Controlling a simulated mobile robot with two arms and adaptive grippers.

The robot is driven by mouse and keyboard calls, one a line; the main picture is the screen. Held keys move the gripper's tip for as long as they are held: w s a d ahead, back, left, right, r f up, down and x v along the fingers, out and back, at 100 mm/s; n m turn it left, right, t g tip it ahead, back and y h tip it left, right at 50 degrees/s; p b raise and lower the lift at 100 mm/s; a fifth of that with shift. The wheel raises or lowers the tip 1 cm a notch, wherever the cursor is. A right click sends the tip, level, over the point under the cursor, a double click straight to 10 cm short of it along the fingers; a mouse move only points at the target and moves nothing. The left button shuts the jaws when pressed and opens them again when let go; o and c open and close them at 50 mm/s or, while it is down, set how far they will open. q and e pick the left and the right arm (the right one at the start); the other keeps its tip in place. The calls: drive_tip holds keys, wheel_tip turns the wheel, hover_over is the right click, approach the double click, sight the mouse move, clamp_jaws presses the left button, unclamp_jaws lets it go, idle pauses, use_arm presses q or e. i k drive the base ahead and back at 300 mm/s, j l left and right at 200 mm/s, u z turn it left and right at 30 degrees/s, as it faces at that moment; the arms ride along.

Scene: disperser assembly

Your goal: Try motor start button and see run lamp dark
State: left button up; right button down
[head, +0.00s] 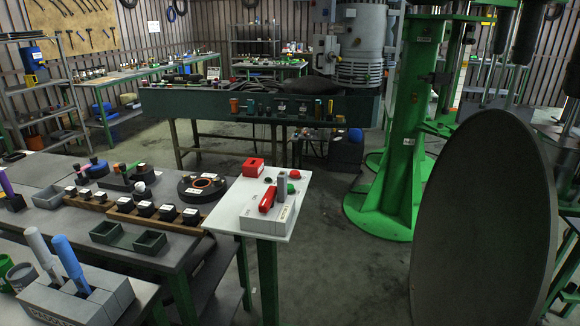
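A small control stand has a white top (301,200) on a green post. I cannot tell which part is the start button or the run lamp, and I see no glow on the stand. A grey motor housing (362,55) stands at the back. Neither of my grippers is in view.
A grey workbench (150,262) at left holds trays, labelled black blocks and a black ring part. A green column (398,150) stands behind. A large dark disc (485,225) fills the right foreground. The floor (345,265) between stand and disc is clear.

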sight(290, 187)
drive_tip(key=i+l, duration=0.2)
drive_tip(key=i, duration=0.35)
drive_tip(key=i+l, duration=0.15)
drive_tip(key=i, duration=0.4)
drive_tip(key=i+u, duration=0.05)
